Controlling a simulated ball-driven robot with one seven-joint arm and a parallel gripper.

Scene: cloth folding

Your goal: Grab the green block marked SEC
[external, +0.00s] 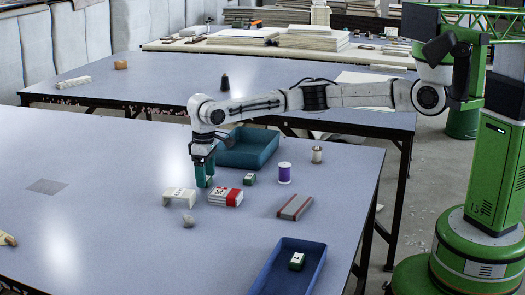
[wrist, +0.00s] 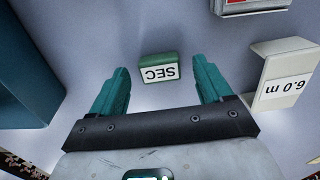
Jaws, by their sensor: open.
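The green block marked SEC (wrist: 159,68) lies on the table in the wrist view, its white label upside down in the picture. It sits between the lines of my two teal fingers, ahead of the palm and apart from both. My gripper (wrist: 160,86) is open and empty. In the external view my gripper (external: 204,184) points down close above the table, in front of the teal tray. There I cannot clearly make out the SEC block beside the fingers.
A white piece marked 6.0 m (wrist: 285,75) stands right of the fingers in the wrist view; the teal tray (wrist: 25,65) is left. A red-and-white box (external: 225,197), another small green block (external: 249,179), purple spool (external: 284,173), grey-red box (external: 295,207) and blue tray (external: 272,275) lie nearby.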

